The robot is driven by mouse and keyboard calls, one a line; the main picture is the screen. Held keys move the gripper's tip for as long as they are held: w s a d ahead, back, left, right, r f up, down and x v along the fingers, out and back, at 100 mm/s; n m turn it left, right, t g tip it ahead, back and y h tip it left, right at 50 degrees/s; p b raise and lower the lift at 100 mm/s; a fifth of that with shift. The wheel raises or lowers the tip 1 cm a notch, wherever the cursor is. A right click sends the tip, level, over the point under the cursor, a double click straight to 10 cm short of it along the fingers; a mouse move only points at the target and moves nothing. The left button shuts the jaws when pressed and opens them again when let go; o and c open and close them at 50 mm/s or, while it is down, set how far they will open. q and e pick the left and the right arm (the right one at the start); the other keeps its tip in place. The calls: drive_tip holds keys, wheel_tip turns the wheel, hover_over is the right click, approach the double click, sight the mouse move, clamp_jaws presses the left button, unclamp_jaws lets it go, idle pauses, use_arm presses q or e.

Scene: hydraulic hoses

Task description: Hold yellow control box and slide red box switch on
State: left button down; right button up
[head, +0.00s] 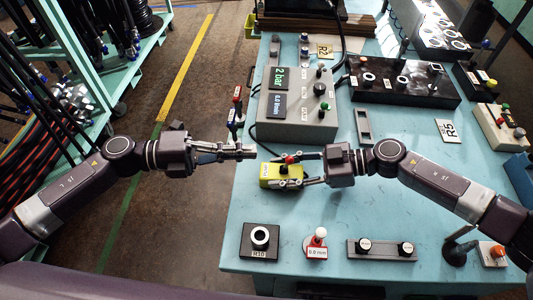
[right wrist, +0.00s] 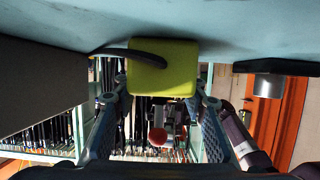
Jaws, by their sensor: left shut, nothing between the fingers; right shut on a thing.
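The yellow control box (head: 270,173) is at the left part of the blue table, with a red knob (head: 289,159) and a black part on it. My right gripper (head: 302,170) is shut on the box from the right. In the right wrist view the yellow box (right wrist: 178,78) sits between the fingertips, with a dark cable across it, and a red round knob (right wrist: 157,136) shows below it. My left gripper (head: 248,151) is shut and empty, just up and left of the box, apart from it. I cannot tell the position of any slide switch.
A grey display unit (head: 311,119) stands behind the box on the blue table (head: 375,207). Small red-topped and blue levers (head: 236,110) stand at the table's left edge. A black ring block (head: 260,241), a red-and-white joystick (head: 317,243) and a two-knob bar (head: 381,249) lie in front.

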use_arm(q)
drive_tip(key=s+a+r, duration=0.1)
drive_tip(key=a+r, duration=0.1)
drive_tip(key=a, duration=0.3)
drive_tip(key=shift+a+r, duration=0.4)
drive_tip(key=shift+s, duration=0.1)
drive_tip(key=c, duration=2.5)
unclamp_jaws()
drive_tip(key=shift+c, duration=0.2)
drive_tip(key=shift+o, duration=1.4)
drive_tip(key=shift+s+d+r, duration=0.1)
drive_tip(key=shift+s+d, duration=0.1)
drive_tip(key=shift+d, duration=0.15)
drive_tip(key=shift+o, duration=0.5)
drive_tip(key=s+d+r+m+g+y, duration=0.1)
drive_tip(key=s+d+m+g, duration=0.3)
drive_tip(key=d+m+g, duration=0.1)
drive_tip(key=shift+d+m+y, duration=0.4)
drive_tip(key=shift+d+m, duration=0.3)
drive_tip(key=shift+d, duration=0.4)
drive_tip(key=m+t+y, duration=0.4)
drive_tip(key=m+y, duration=0.2)
drive_tip(key=y, duration=0.5)
approach(289, 158)
drive_tip(key=x, duration=1.1)
drive_tip(key=shift+w+d+f, duration=0.1)
